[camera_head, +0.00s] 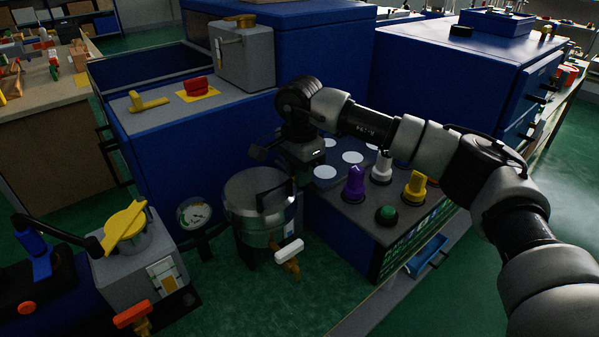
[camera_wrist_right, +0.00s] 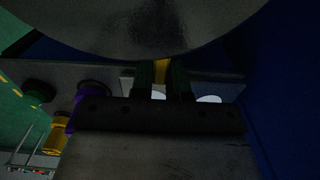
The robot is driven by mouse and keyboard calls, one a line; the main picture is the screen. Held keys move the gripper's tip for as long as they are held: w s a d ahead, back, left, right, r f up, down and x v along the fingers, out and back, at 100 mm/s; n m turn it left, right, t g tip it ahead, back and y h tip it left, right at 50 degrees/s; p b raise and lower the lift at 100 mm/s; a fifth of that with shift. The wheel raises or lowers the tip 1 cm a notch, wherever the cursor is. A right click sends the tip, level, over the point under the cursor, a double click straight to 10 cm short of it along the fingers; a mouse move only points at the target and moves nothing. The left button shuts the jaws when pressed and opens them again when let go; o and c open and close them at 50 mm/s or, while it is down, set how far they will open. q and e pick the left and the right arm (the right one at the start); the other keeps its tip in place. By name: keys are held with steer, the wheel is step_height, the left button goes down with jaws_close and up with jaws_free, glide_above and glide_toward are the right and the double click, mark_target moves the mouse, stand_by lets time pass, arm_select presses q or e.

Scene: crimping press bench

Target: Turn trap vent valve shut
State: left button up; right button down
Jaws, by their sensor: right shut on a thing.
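A round metal pot (camera_head: 262,205) with a lid stands in the middle of the head view; it looks like the trap. A brass valve with a white handle (camera_head: 289,251) sits low on its front. My right gripper (camera_head: 268,172) is at the pot's upper right side, pointing left. In the right wrist view its two dark fingers (camera_wrist_right: 161,78) are closed around a narrow yellow, brass-like piece (camera_wrist_right: 161,70) just below the pot's curved grey surface. I cannot tell clearly whether this piece is the vent valve. It is hidden in the head view. My left gripper is out of view.
A control box with purple (camera_head: 354,184), white (camera_head: 381,168), yellow (camera_head: 416,187) and green (camera_head: 387,214) knobs is close right of the pot. A pressure gauge (camera_head: 195,214) is on its left. A press with an orange-handled valve (camera_head: 133,314) stands lower left. Blue cabinets fill the back.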

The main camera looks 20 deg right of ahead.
steer(key=c, duration=1.4)
jaws_free()
step_height(320, 180, up, 11)
steer(key=shift+f, duration=0.1)
